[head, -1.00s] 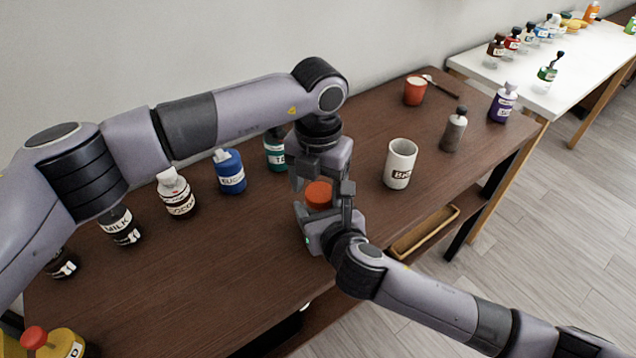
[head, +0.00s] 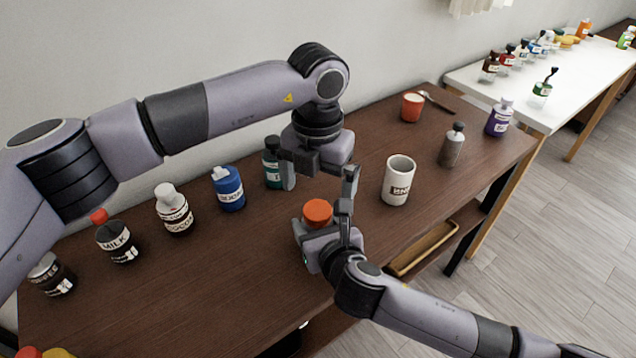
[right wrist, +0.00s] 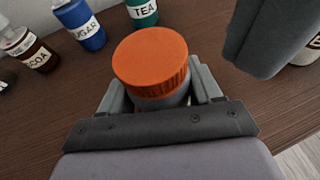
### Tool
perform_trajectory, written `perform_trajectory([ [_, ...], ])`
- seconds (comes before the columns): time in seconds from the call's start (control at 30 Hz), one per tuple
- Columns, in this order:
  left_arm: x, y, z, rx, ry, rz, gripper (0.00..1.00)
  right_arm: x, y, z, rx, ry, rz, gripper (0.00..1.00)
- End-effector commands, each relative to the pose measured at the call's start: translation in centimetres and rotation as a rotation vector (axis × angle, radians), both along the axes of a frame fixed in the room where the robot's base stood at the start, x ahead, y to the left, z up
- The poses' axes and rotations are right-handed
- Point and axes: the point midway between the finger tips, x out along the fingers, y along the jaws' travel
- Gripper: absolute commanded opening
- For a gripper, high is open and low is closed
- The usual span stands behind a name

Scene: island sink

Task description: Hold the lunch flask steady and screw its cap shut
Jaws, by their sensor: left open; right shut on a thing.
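The lunch flask's orange-red cap (head: 317,211) sits on top of the flask, level as far as I can see. In the right wrist view the ribbed cap (right wrist: 152,62) covers most of the grey flask body (right wrist: 165,101). My right gripper (head: 318,234) is shut around the flask body, below the cap. My left gripper (head: 320,182) is open and empty, with its fingers pointing down above the cap and apart from it. One of its fingers shows large at the upper right of the right wrist view. The cap's thread is hidden.
A white mug (head: 398,181) stands to the right on the brown table (head: 215,265). TEA (head: 272,165), sugar (head: 228,188), cocoa (head: 173,210) and milk (head: 118,240) containers line the back left. A grey bottle (head: 453,146) and a purple one (head: 499,118) stand farther right. The front left tabletop is clear.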

Motion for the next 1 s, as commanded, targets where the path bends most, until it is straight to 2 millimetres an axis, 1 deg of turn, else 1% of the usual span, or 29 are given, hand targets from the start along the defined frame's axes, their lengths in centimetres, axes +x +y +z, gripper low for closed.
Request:
perform_trajectory([
  [0.07,0.1,0.0,0.5,-0.001,-0.002,0.001,1.0,0.0,-0.1,-0.2,-0.003,0.002,-0.002,0.0],
  [0.17,0.1,0.0,1.8,-0.001,-0.004,0.001,1.0,0.0,-0.1,-0.2,-0.004,0.002,-0.002,0.0],
  [0.4,0.0,0.0,6.9,0.0,-0.005,0.001,1.0,0.0,-0.1,-0.2,-0.004,0.002,-0.003,0.0],
  [0.5,0.0,0.0,8.9,-0.001,-0.005,0.001,1.0,0.0,-0.1,-0.2,-0.004,0.002,-0.003,0.0],
  [0.6,0.0,0.0,10.4,-0.001,-0.004,0.0,1.0,0.0,-0.1,-0.2,-0.004,0.002,-0.003,0.0],
  [0.7,0.0,0.0,11.4,0.0,-0.002,0.0,1.0,0.0,-0.1,-0.2,-0.004,0.002,-0.003,0.0],
  [0.8,-0.1,0.0,11.9,-0.001,0.0,0.0,1.0,0.0,-0.1,-0.2,-0.004,0.002,-0.003,0.0],
  [1.0,-0.1,0.0,12.0,-0.001,0.0,-0.001,1.0,0.0,-0.1,-0.2,-0.004,0.002,-0.003,0.0],
])
